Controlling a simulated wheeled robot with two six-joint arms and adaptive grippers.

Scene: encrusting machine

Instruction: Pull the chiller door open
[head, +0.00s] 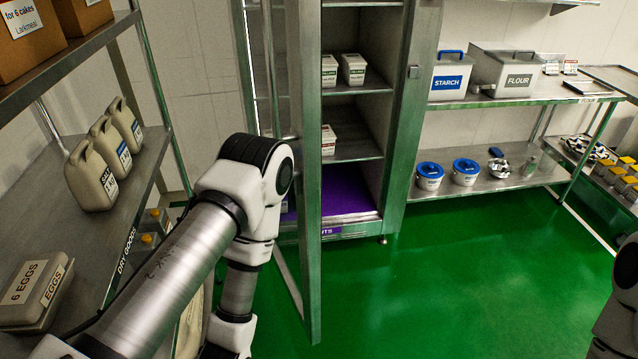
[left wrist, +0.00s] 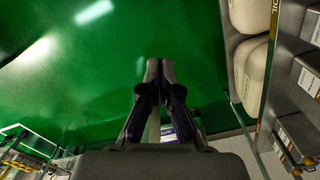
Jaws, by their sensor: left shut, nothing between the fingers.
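The chiller (head: 424,120) is a tall steel cabinet in the middle of the head view. Its metal-framed door (head: 309,230) stands swung out toward me, seen nearly edge-on, so the shelves inside are exposed. My left arm crosses in front of the door's left part, and its gripper is not visible in the head view. In the left wrist view my left gripper (left wrist: 159,70) is shut and empty, with green floor beyond the fingertips. A purple label strip (left wrist: 168,134) shows behind the fingers. I cannot tell whether the gripper touches the door. My right gripper is out of view.
White tubs (head: 353,69) stand on the chiller shelves. A dry goods rack (head: 75,215) with jugs (head: 92,175) and an egg box (head: 36,293) is close on the left. A steel table (head: 500,96) with bins stands right. The green floor (head: 450,285) is clear at centre right.

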